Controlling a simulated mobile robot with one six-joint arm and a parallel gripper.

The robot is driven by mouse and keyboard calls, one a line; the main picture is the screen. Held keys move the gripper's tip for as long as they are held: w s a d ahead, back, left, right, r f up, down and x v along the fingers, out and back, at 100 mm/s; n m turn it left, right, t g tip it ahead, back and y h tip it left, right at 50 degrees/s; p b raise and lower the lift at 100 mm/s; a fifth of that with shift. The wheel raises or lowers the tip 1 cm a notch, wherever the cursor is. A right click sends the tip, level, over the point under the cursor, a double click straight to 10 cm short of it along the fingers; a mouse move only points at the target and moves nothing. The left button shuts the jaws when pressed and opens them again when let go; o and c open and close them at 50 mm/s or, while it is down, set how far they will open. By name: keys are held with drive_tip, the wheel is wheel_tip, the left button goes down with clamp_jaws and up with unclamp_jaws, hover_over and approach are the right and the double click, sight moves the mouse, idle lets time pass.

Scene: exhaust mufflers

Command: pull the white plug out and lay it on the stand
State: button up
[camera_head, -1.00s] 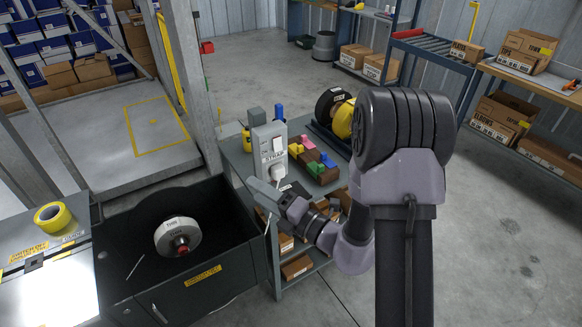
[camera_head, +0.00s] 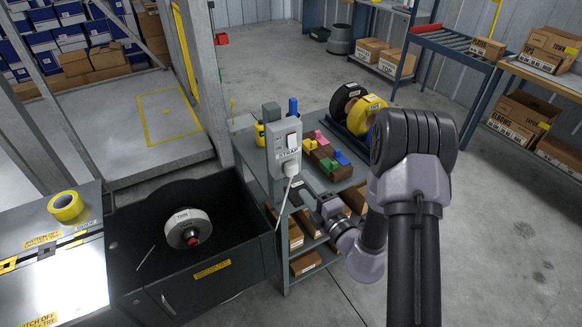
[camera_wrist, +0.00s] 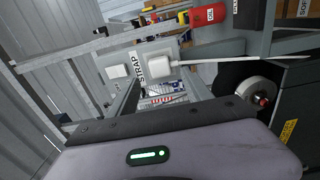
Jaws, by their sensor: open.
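The white plug (camera_head: 290,168) sits in the lower front of an upright grey box (camera_head: 285,139) marked STRAP, below a white switch. Its white cord hangs down from it. In the wrist view the plug (camera_wrist: 158,66) shows on the box, with the cord running right. The box stands at the left end of a grey shelved stand (camera_head: 249,150). My gripper (camera_head: 305,189) is open and empty, just right of and below the plug, apart from it in the picture. Its fingertips are hard to make out in the wrist view.
A wooden block rack (camera_head: 325,165) with coloured pieces and black and yellow rolls (camera_head: 362,113) occupy the stand's top. A dark open bin (camera_head: 240,217) holding a white disc (camera_head: 187,228) is at left.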

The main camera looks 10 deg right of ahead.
sight(294, 172)
drive_tip(key=p+x, duration=0.2)
drive_tip(key=x, duration=0.4)
drive_tip(key=shift+r+p, duration=0.15)
drive_tip(key=shift+p, duration=0.15)
drive_tip(key=shift+w+a, duration=0.15)
drive_tip(key=shift+w, duration=0.25)
drive_tip(key=shift+p, duration=0.5)
idle(0.4)
clamp_jaws()
drive_tip(key=shift+f, duration=0.2)
drive_tip(key=b+v, duration=0.1)
drive_tip(key=v, duration=0.5)
idle(0.9)
drive_tip(key=shift+r, duration=0.1)
